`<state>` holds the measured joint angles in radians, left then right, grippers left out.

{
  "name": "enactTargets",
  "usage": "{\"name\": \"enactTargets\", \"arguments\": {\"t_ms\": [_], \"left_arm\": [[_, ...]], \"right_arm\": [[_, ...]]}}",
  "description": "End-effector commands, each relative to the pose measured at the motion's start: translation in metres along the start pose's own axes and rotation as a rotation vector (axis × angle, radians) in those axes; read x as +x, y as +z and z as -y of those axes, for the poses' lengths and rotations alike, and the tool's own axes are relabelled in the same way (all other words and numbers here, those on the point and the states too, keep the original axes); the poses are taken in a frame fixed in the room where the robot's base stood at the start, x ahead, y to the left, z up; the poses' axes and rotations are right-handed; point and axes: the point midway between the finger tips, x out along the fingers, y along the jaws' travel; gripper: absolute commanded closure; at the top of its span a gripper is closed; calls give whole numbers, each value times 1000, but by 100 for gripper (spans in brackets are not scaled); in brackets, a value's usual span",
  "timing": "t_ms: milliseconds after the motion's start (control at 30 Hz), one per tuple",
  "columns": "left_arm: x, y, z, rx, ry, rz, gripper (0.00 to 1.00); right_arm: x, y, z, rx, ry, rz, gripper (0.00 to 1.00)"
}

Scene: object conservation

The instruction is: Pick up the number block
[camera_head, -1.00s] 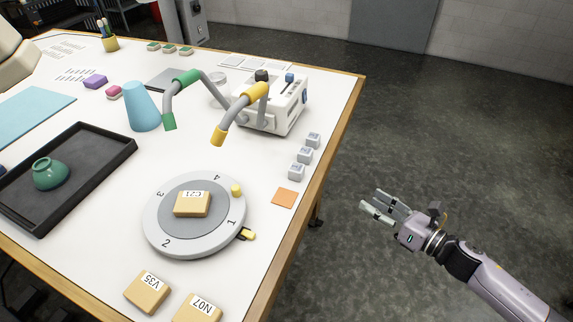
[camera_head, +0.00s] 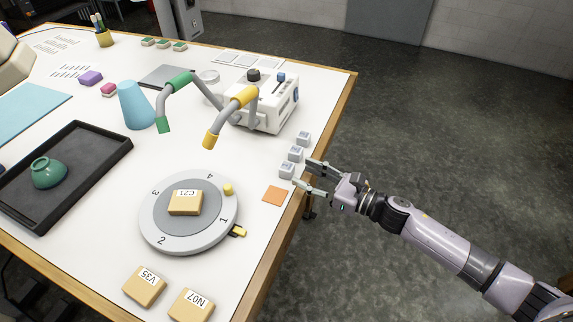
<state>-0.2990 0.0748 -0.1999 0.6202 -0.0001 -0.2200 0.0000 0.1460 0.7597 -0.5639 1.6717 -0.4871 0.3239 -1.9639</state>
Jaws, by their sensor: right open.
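Three small pale grey blocks with markings stand in a row along the table's right edge: the far block (camera_head: 303,138), the middle block (camera_head: 295,153) and the near block (camera_head: 286,170). Their markings are too small to read. My right gripper (camera_head: 302,174) is open at the table edge, just right of the near block, its fingers pointing left toward it. Nothing is between its fingers. I cannot tell whether a fingertip touches the block. My left gripper is out of view.
An orange square (camera_head: 273,194) lies in front of the blocks. A round numbered dial (camera_head: 160,235) carries a tan block labelled C21 (camera_head: 185,203). Tan blocks V35 (camera_head: 144,288) and N07 (camera_head: 191,304) lie in front.

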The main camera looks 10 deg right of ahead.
Motion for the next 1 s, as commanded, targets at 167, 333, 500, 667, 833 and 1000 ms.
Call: {"name": "enactTargets", "arguments": {"t_ms": [167,333,500,667,833,1000], "left_arm": [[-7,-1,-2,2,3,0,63],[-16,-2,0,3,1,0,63],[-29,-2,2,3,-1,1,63],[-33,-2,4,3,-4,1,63],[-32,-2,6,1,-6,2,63],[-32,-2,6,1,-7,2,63]], "right_arm": [[15,1,0,1,-1,0,57],[28,2,1,2,-1,0,57],[50,0,2,2,-2,0,57],[65,-3,2,1,-1,0,57],[68,-4,2,1,-1,-1,57],[68,-4,2,1,-1,-1,61]]}}
